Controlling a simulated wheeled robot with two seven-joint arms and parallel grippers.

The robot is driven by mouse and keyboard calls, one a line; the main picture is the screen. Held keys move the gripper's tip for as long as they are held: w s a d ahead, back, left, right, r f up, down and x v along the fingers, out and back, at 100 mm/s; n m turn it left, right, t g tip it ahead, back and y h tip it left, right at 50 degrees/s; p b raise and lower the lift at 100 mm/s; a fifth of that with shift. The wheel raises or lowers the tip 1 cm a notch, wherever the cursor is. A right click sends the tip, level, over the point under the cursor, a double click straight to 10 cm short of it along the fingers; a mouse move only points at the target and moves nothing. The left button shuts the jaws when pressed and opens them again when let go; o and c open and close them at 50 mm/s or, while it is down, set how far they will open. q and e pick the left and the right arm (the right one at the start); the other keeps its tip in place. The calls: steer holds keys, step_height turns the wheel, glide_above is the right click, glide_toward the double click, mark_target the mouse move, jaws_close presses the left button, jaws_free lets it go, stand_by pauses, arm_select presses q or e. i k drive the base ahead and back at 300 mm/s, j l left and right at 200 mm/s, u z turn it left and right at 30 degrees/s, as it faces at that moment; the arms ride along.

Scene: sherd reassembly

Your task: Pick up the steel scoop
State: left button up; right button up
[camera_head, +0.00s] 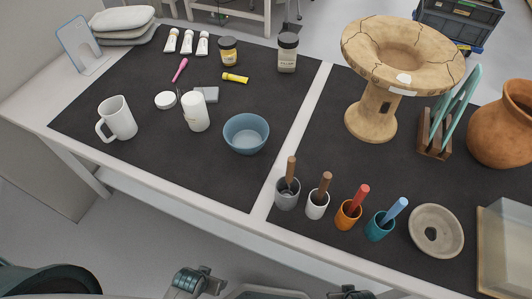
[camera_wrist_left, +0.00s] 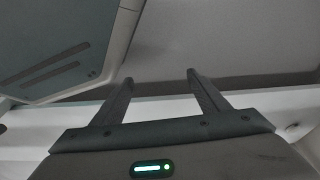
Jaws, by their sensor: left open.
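I cannot pick out a steel scoop for certain. Several handled tools stand in small cups along the front of the table, and their working ends are mostly hidden inside. A brown handle (camera_head: 291,170) leans in the grey cup (camera_head: 287,198). Another brown handle (camera_head: 325,182) stands in the white cup (camera_head: 316,207), a red handle (camera_head: 361,194) in the orange cup (camera_head: 347,217) and a blue handle (camera_head: 396,209) in the teal cup (camera_head: 379,229). My left gripper (camera_wrist_left: 159,77) is open and empty in the left wrist view, away from the cups. My right gripper's fingers do not show.
A blue bowl (camera_head: 246,134), white mug (camera_head: 117,119) and white bottle (camera_head: 195,111) stand on the left mat. The front left mat is clear.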

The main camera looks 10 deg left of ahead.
mark_target(291, 160)
steer(key=k+l+u, duration=0.35)
steer(key=l, duration=0.15)
steer(key=k+l+u, duration=0.35)
steer(key=i+l, duration=0.05)
